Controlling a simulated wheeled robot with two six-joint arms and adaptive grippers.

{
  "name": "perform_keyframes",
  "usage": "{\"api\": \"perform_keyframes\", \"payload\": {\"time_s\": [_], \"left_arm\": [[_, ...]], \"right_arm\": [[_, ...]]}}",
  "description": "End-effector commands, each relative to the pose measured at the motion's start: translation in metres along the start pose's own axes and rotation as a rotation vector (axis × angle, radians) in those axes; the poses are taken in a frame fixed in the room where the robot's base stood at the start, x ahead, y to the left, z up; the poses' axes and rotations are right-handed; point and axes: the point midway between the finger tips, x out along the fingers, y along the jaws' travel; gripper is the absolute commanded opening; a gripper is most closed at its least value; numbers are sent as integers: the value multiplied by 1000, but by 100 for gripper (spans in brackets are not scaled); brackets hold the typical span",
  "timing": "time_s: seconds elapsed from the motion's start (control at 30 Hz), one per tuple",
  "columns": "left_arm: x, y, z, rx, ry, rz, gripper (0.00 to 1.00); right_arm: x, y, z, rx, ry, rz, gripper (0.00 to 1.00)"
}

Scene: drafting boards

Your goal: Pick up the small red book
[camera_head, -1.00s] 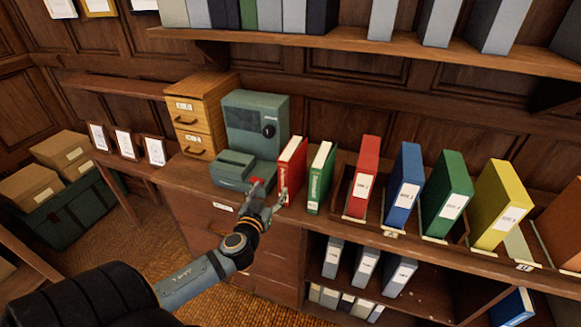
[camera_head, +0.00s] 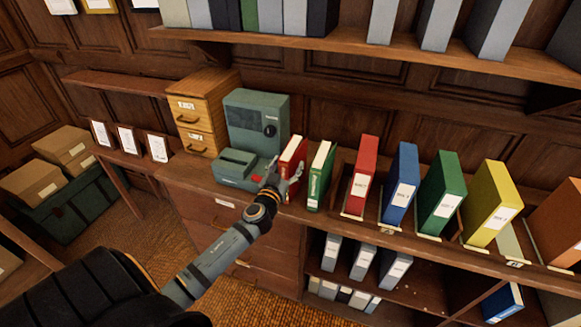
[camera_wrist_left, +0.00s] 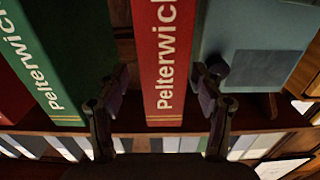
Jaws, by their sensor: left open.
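The small red book (camera_head: 293,152) stands upright on the counter, beside a small green book (camera_head: 320,172) on its right. In the left wrist view its red spine (camera_wrist_left: 165,55), lettered "Pelterwick", shows between my two fingers, with the green book (camera_wrist_left: 62,55) to the left. My left gripper (camera_head: 284,178) is open in front of the red book's spine, and its fingers (camera_wrist_left: 161,82) are apart with the book's width between them. I cannot tell how far the fingers reach along its sides. My right gripper is in neither view.
A grey-green machine (camera_head: 256,122) with a low front part (camera_head: 236,165) stands left of the red book. Large red (camera_head: 362,176), blue, green and yellow binders stand to the right. An upper shelf (camera_head: 350,49) overhangs the back.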

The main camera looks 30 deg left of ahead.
Motion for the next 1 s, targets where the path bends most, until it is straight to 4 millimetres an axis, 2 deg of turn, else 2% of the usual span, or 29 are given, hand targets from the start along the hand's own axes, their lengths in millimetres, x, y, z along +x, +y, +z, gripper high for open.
{"api": "perform_keyframes", "payload": {"time_s": [0.03, 0.13, 0.37, 0.47, 0.87, 1.0], "left_arm": [[9, 0, -5, -2, 2, -2, 67], [19, 0, -3, -2, 1, -2, 67], [21, 0, 0, 0, 0, 0, 67], [21, 0, 0, 0, 0, 0, 57], [21, 0, 0, 0, 0, 0, 2], [21, 0, 0, 0, 0, 0, 0]], "right_arm": [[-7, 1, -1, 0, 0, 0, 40], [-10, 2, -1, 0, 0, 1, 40], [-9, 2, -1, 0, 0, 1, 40], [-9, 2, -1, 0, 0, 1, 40], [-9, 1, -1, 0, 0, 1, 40], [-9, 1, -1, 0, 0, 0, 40]]}}
